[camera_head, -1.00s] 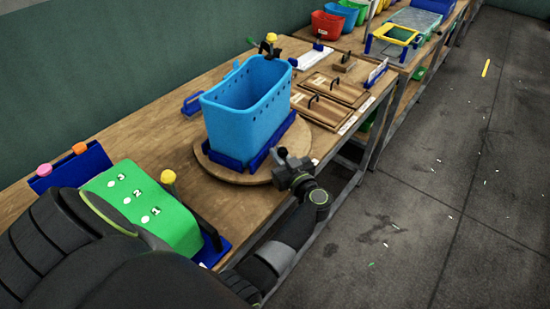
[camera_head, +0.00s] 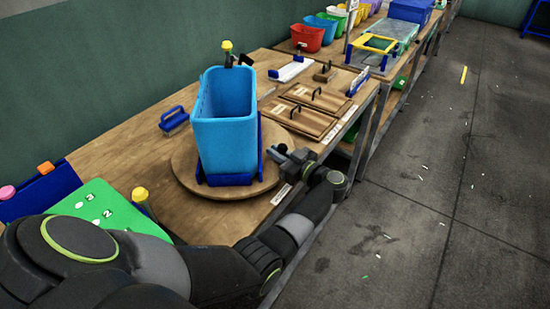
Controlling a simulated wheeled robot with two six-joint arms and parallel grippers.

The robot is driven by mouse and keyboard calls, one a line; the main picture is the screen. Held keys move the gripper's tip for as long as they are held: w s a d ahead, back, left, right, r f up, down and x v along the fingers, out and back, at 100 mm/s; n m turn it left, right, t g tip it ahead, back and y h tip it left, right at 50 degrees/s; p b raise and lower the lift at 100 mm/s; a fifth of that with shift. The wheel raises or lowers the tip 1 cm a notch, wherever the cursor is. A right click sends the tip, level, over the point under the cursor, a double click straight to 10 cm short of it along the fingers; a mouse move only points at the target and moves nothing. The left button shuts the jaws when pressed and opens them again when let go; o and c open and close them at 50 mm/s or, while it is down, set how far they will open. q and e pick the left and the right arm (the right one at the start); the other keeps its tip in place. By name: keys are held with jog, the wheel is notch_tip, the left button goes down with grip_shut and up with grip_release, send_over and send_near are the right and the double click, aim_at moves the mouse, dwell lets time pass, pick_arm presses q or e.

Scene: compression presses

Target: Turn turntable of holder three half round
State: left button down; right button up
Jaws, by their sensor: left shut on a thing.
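A round wooden turntable (camera_head: 188,178) lies on the workbench. On it a blue holder (camera_head: 228,180) carries an upright light-blue bin (camera_head: 225,135); a narrow side of the bin faces me. My left gripper (camera_head: 277,154) reaches in at the right edge of the turntable. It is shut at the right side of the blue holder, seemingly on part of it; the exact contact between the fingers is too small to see. My right gripper is not in view.
A green box (camera_head: 122,216) with numbers and a yellow knob (camera_head: 139,194) stands at front left, partly behind my arm. A blue-handled block (camera_head: 174,119) lies left of the turntable. Wooden boards with black handles (camera_head: 299,121) lie behind right. The floor at right is open.

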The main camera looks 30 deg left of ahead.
aim_at(279, 139)
pick_arm(q)
jog(key=shift+w+a+f+b, duration=0.1)
jog(key=shift+w+a+b, duration=0.1)
jog(key=shift+w+b, duration=0.35)
jog(key=shift+w+a+f+b, duration=0.15)
jog(key=shift+w+b, duration=0.2)
jog(key=shift+w, duration=0.35)
jog(key=w+b, duration=0.2)
jog(key=b, duration=0.1)
jog(key=shift+a, duration=0.4)
jog(key=shift+w+a+r+n+g+b, duration=0.1)
jog(key=shift+w+a+n+g+b, duration=0.25)
jog(key=shift+g+b, duration=0.4)
jog(key=shift+w+a+r+n+g+b, duration=0.15)
jog(key=shift+w+n+g+b, duration=0.35)
jog(key=shift+b, duration=0.3)
jog(key=shift+s+f, duration=0.1)
jog(key=c, duration=1.8)
grip_release()
jog(key=shift+c, duration=0.2)
jog(key=shift+o, duration=0.2)
jog(key=shift+a, duration=0.2)
